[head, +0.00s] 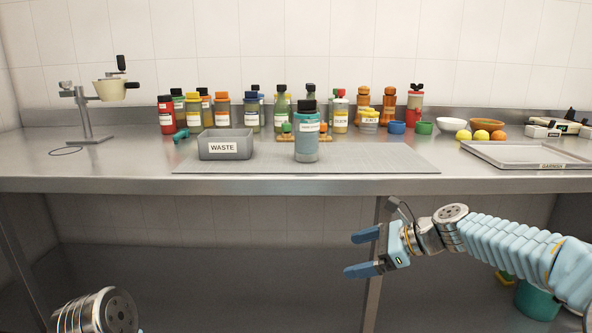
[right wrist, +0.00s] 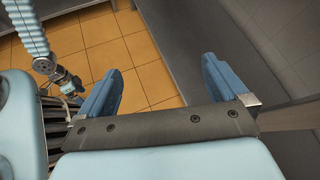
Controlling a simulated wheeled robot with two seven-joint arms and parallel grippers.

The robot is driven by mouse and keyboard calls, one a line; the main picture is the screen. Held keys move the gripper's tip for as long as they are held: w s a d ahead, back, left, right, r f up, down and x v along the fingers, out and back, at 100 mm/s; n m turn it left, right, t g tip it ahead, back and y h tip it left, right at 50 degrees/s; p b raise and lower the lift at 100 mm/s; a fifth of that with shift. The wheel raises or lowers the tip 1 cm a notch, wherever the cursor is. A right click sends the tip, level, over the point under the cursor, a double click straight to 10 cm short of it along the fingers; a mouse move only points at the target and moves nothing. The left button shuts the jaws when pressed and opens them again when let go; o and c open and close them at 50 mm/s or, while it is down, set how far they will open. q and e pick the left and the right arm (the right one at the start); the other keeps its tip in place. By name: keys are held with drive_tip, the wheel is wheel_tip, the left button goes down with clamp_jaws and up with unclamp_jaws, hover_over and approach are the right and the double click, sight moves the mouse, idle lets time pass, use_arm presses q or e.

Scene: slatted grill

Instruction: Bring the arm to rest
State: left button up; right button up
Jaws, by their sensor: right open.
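My right gripper (head: 350,254) is in front of the counter and below its top edge, over the dark space underneath. Its two blue fingers are apart and point left in the head view. The right wrist view shows the same gripper (right wrist: 161,72) open, with only the tiled floor and a dark panel beyond the fingers. My left gripper (right wrist: 70,86) seems to show small at the left of the right wrist view; its jaws are too small to judge. In the head view only a metal joint of my left arm shows at the bottom left.
The steel counter (head: 90,178) carries a grey WASTE bin (head: 225,145), a blue-green bottle (head: 306,140) on a grey mat (head: 380,157), rows of bottles behind and a GARNISH tray (head: 530,154). A teal bucket (head: 537,300) stands below at right. A counter leg (head: 374,295) is near the right gripper.

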drive_tip(key=s+a+f+n+g+h, duration=0.1)
drive_tip(key=s+f+n+h, duration=0.15)
drive_tip(key=f, duration=1.15)
drive_tip(key=s+a+f+n+g+h, duration=0.1)
drive_tip(key=s+f+n+h, duration=0.2)
drive_tip(key=f, duration=1.1)
drive_tip(key=s+f+n+g, duration=0.1)
drive_tip(key=s+f+n, duration=0.5)
drive_tip(key=s, duration=0.5)
drive_tip(key=s+a+f+n+g+h, duration=0.1)
drive_tip(key=s+f+n, duration=0.6)
drive_tip(key=s+f, duration=0.3)
drive_tip(key=shift+s+a+f, duration=0.25)
drive_tip(key=shift+s+f, duration=0.05)
drive_tip(key=shift+s, duration=0.65)
